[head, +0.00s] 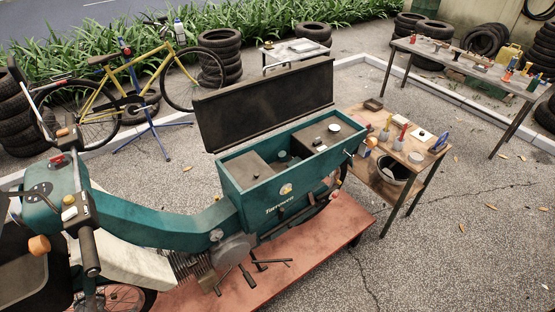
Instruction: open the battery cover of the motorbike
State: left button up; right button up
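The teal motorbike (160,215) stands on a reddish platform and fills the left and middle of the head view. Its rear body is an open teal box (285,200). A long dark lid (265,103) stands raised along the box's far side. Inside the box, a brownish flat-topped block (253,168) sits at the left, and a dark panel with a white round cap (335,127) sits at the right. Small parts lie between them. I cannot tell which piece is the battery cover. Neither of my grippers shows in this view.
A small wooden table (360,165) with bottles and tools stands close to the box's right end, with a bucket (393,172) on its lower shelf. A long workbench (480,68) is at the back right. The pavement (450,255) at the lower right is clear.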

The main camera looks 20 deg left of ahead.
aim_at(249, 169)
jog(key=u, duration=0.4)
jog(key=i, duration=0.9)
jog(key=u, duration=0.7)
